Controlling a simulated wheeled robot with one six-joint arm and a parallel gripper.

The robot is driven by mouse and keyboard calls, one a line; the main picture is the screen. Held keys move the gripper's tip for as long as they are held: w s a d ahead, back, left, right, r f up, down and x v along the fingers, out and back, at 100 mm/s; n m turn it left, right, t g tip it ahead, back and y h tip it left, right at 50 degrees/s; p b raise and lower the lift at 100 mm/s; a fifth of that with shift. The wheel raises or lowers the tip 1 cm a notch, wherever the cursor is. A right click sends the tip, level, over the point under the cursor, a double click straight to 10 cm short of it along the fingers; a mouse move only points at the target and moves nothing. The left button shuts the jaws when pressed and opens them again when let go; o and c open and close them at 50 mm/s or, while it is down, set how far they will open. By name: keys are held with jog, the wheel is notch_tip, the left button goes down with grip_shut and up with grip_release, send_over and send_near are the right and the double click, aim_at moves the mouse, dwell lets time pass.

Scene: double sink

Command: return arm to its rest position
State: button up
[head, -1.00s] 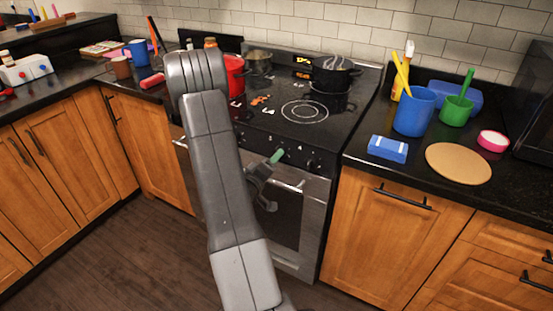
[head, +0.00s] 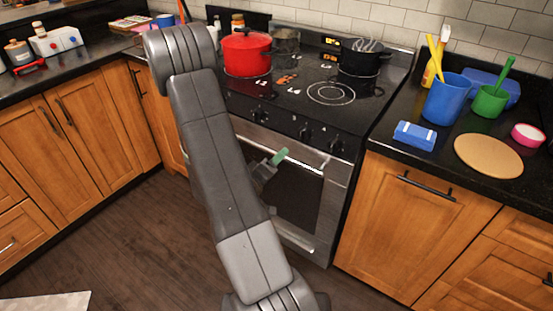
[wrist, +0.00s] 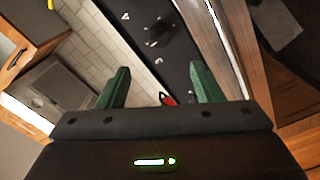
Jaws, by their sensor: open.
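My grey arm rises from the bottom of the head view and leans to the left, its bent elbow in front of the counter corner. My gripper (head: 279,157) shows partly behind the arm, in front of the oven door, with one green fingertip visible. In the wrist view my gripper (wrist: 160,84) has its two green fingers wide apart with nothing between them. The stove (head: 300,112) is beyond it, and I cannot tell the exact gap to the oven front.
A red pot (head: 246,54) and a dark pot (head: 362,62) stand on the stove. On the right counter are a blue cup (head: 446,100), a green cup (head: 488,101), a blue-and-white block (head: 414,136) and a round tan board (head: 488,157).

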aim_at(301, 137)
jog(key=shift+w, duration=0.1)
jog(key=p+x, duration=0.1)
jog(key=x, duration=1.2)
jog(key=shift+w+d+p, duration=0.25)
jog(key=shift+w+p, duration=0.05)
jog(key=shift+f, duration=0.1)
